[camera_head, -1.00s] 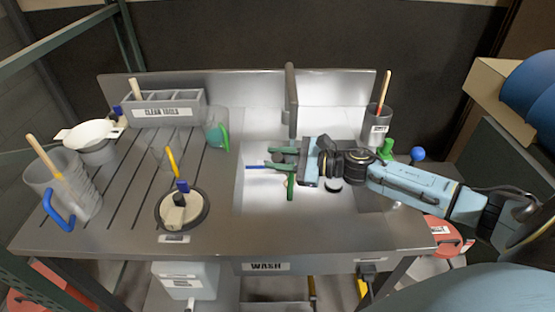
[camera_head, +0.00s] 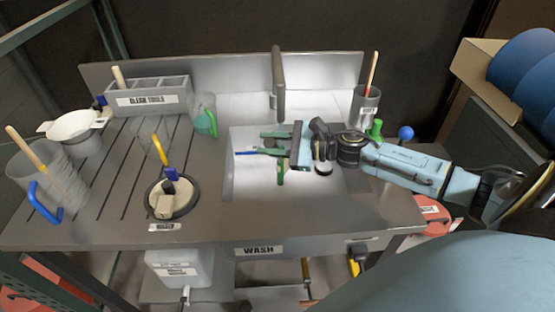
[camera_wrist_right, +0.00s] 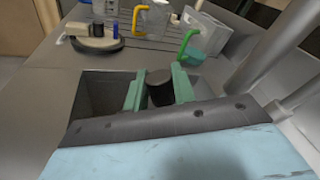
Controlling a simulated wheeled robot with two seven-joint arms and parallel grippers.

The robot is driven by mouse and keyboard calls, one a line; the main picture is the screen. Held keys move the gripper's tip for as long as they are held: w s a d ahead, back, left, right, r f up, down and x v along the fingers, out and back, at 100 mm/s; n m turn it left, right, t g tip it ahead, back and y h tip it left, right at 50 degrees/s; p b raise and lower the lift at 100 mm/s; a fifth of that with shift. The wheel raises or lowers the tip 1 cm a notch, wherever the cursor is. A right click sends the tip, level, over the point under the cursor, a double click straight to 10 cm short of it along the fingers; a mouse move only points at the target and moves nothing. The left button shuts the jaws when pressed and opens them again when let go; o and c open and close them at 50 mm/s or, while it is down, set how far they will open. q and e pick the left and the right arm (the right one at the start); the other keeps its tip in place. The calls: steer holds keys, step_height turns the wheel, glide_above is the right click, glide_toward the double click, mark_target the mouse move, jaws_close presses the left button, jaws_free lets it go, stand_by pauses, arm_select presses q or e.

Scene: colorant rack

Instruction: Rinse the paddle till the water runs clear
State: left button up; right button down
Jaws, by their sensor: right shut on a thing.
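My right gripper (camera_head: 270,143) reaches into the sink (camera_head: 242,190) from the right, below and in front of the tap (camera_head: 278,85). In the right wrist view its two green fingers (camera_wrist_right: 158,90) are closed around a dark rounded piece (camera_wrist_right: 160,86), which I take to be the paddle's handle. The rest of the paddle is hard to make out. A thin blue piece (camera_head: 245,153) sticks out left of the fingers, and a short green piece (camera_head: 280,172) shows below them. I cannot make out a water stream or its colour. My left gripper is out of view.
A grey cup with a wooden stick (camera_head: 364,105) and green and blue knobs (camera_head: 405,133) are at right.

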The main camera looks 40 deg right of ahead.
steer(key=shift+w+a, duration=0.25)
steer(key=shift+w, duration=0.15)
steer(key=shift+s, duration=0.1)
steer(key=shift+s+d+b, duration=0.3)
steer(key=shift+s+b, duration=0.1)
steer(key=shift+s, duration=0.05)
steer(key=shift+w+a, duration=0.1)
steer(key=shift+w, duration=0.05)
steer(key=shift+w+a, duration=0.2)
steer(key=shift+w, duration=0.25)
steer(key=shift+s+b, duration=0.1)
steer(key=shift+b, duration=0.2)
